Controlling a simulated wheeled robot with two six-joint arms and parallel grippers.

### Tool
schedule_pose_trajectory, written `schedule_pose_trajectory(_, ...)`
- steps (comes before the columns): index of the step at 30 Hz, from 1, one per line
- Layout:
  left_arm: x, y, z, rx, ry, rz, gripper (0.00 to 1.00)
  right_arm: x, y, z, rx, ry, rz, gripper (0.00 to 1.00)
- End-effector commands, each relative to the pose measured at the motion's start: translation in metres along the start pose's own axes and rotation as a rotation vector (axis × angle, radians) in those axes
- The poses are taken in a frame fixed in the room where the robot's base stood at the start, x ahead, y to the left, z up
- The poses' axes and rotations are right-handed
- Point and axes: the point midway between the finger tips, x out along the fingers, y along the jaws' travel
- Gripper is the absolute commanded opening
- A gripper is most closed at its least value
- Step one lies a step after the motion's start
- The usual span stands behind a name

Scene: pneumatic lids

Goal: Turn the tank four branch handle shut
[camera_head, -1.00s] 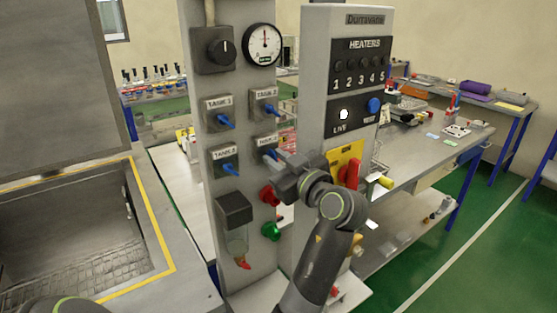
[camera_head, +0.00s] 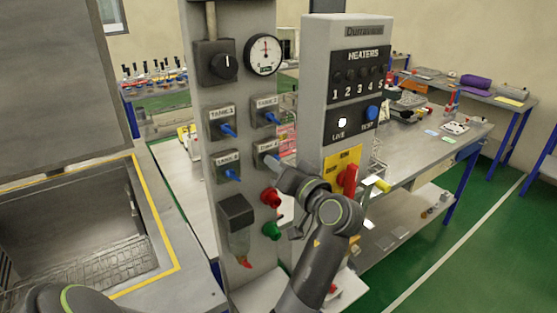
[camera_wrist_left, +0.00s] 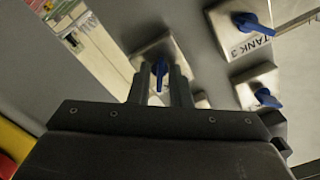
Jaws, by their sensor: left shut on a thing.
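The control panel's lower right plate, tank four (camera_head: 264,149), carries a blue branch handle, mostly hidden in the head view by my left gripper (camera_head: 277,163). In the left wrist view my left gripper (camera_wrist_left: 160,75) has its two dark fingers on either side of the blue tank four handle (camera_wrist_left: 160,66), shut on it. The handle lies lengthwise between the fingers. My right gripper is not in view.
Similar blue handles sit close by: tank three (camera_head: 232,174), tank one (camera_head: 229,130) and tank two (camera_head: 272,117). A red button (camera_head: 270,197) and a green one (camera_head: 272,231) are below. A red rotary switch (camera_head: 348,180) stands to the right.

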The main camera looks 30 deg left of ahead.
Motion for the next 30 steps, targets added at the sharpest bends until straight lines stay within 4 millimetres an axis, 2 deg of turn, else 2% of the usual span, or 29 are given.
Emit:
schedule_pose_trajectory(10,0.0004,-0.0024,-0.0038,0.140,0.008,-0.004,0.00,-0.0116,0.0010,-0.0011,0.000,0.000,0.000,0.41)
schedule_pose_trajectory(27,0.0004,-0.0022,-0.0035,0.165,0.009,-0.005,0.00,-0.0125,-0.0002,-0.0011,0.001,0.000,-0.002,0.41)
schedule_pose_trajectory(28,0.0004,-0.0022,-0.0036,0.165,0.010,-0.005,0.21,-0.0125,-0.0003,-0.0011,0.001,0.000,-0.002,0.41)
schedule_pose_trajectory(30,0.0004,-0.0020,-0.0032,0.165,0.008,-0.005,0.27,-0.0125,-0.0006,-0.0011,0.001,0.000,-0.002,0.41)
